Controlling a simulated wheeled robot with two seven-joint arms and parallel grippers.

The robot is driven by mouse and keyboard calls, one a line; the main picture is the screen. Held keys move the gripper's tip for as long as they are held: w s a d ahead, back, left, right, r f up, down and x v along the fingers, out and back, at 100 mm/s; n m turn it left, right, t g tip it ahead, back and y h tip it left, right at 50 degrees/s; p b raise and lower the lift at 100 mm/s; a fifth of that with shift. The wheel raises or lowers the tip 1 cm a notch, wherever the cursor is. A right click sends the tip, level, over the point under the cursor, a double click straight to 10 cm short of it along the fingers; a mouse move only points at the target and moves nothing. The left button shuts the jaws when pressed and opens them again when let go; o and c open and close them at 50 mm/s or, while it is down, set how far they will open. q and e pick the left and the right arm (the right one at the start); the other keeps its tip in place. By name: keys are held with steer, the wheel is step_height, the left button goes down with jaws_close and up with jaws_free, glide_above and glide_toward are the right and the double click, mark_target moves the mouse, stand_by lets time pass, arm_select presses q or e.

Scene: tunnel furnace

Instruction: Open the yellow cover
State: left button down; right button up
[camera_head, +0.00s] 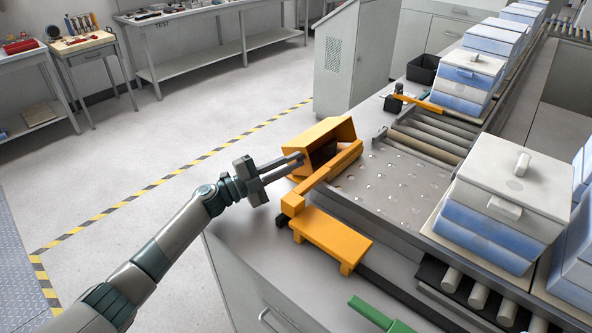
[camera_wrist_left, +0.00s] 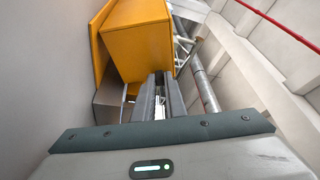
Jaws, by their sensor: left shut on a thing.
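The yellow cover (camera_head: 322,133) is a boxy orange-yellow hood at the left edge of the metal counter. In the head view it stands tilted, with its dark hollow inside showing. It also shows large in the wrist view (camera_wrist_left: 140,48). My left gripper (camera_head: 300,164) reaches in from the left. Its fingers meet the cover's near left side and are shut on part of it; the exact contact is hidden. The fingers also show in the wrist view (camera_wrist_left: 158,92), close together just below the cover. My right gripper is not in view.
A yellow bar (camera_head: 325,177) runs beside the cover, with a yellow stand (camera_head: 332,238) in front. A perforated metal plate (camera_head: 392,190) and rollers lie to the right. White-and-blue boxes (camera_head: 512,185) line the conveyor. A green object (camera_head: 380,316) is nearest. The floor at left is clear.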

arm_select(q)
steer(key=shift+w+a+r+n+t, duration=0.15)
steer(key=shift+w+a+n+t, duration=0.2)
steer(key=shift+n, duration=0.3)
steer(key=shift+w+a+r+n+t, duration=0.15)
steer(key=shift+a+n, duration=0.25)
steer(key=shift+n, duration=0.25)
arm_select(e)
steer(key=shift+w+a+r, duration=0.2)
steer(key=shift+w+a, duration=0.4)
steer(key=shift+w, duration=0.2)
arm_select(q)
steer(key=c, duration=1.8)
jaws_free()
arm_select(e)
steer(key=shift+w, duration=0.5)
arm_select(q)
steer(key=shift+a, duration=0.1)
